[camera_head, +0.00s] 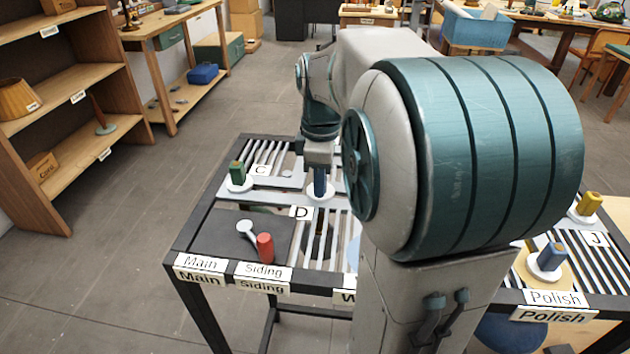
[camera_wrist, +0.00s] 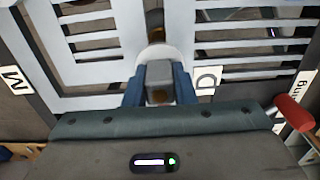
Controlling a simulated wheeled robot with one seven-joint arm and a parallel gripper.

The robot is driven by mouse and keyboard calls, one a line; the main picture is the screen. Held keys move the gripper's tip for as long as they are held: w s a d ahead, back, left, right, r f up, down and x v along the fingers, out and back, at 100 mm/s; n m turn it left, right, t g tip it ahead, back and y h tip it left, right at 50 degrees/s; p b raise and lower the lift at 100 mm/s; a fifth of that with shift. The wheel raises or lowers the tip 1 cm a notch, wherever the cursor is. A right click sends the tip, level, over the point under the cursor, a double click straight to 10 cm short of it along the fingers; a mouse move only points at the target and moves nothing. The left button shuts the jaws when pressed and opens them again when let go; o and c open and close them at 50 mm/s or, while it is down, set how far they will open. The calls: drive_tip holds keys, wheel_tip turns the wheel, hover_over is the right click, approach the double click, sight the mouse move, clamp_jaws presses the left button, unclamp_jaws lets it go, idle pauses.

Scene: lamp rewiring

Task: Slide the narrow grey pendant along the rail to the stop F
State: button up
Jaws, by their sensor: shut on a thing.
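A narrow grey pendant (camera_wrist: 160,72) stands between the two blue fingers of my gripper (camera_wrist: 159,92) in the wrist view. My gripper is shut on it. The pendant rises from a round white base (camera_wrist: 146,56) set on the pale slotted rail panel (camera_wrist: 107,71). In the head view my gripper (camera_head: 320,182) is at the panel, just above the plate marked D (camera_head: 301,212), and its fingers hide the pendant; the white base (camera_head: 313,194) shows below them. The D plate also shows right of the pendant in the wrist view (camera_wrist: 207,81). No plate marked F is readable.
A green block (camera_head: 238,172) on a white base stands left, near plate C (camera_head: 261,170). A red cylinder (camera_head: 265,247) stands at the Siding label (camera_head: 262,271). My arm hides the table's middle. Blue (camera_head: 551,257) and yellow (camera_head: 589,204) blocks stand right, near plate J (camera_head: 597,240).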

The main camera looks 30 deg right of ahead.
drive_tip(key=s+d, duration=1)
drive_tip(key=d, duration=0.6)
drive_tip(key=shift+s+p, duration=0.3)
drive_tip(key=shift+s, duration=0.05)
idle(0.4)
drive_tip(key=s+d, duration=0.2)
drive_tip(key=d, duration=0.1)
drive_tip(key=s+d, duration=0.1)
drive_tip(key=d, duration=0.1)
drive_tip(key=shift+s, duration=0.15)
drive_tip(key=o, duration=1)
drive_tip(key=shift+a, duration=0.1)
